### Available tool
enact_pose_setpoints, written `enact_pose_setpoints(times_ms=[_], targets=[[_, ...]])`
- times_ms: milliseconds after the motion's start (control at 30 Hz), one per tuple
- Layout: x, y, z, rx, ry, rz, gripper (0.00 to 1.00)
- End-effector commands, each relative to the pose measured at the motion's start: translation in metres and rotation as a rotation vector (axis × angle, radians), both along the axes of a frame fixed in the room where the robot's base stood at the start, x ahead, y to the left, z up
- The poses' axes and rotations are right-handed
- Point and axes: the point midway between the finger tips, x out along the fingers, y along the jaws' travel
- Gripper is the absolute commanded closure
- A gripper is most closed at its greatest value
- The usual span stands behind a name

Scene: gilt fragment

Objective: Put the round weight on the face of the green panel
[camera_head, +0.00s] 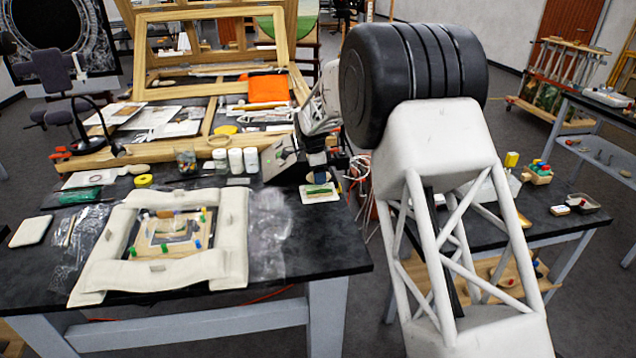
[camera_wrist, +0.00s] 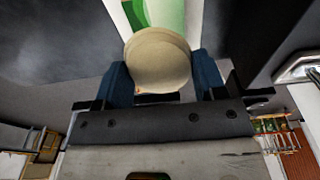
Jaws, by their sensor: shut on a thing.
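The round weight (camera_wrist: 158,60) is a cream disc in the wrist view. My gripper (camera_wrist: 162,78) is shut on it, with a blue finger on each side. The green panel (camera_wrist: 140,12) shows at the top of the wrist view, lying on a white surface and partly hidden behind the weight. In the head view, the green panel (camera_head: 320,190) lies in a small white tray (camera_head: 308,199) near the table's right edge. My gripper (camera_head: 317,160) is just above it there.
A padded white frame (camera_head: 233,245) with a small picture inside lies left of the tray, with clear plastic sheet (camera_head: 270,225) between. White jars (camera_head: 235,160) and a dark-faced box (camera_head: 280,158) stand behind. The black table (camera_head: 335,245) is bare in front of the tray.

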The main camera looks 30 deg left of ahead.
Motion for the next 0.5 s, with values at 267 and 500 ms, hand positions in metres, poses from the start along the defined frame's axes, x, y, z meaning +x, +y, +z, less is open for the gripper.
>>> enact_pose_setpoints(times_ms=[267,500], targets=[[0.0008,0.0008,0.0007,0.001,-0.001,0.0,0.7],[0.0006,0.0005,-0.0082,-0.001,0.001,0.0,0.7]])
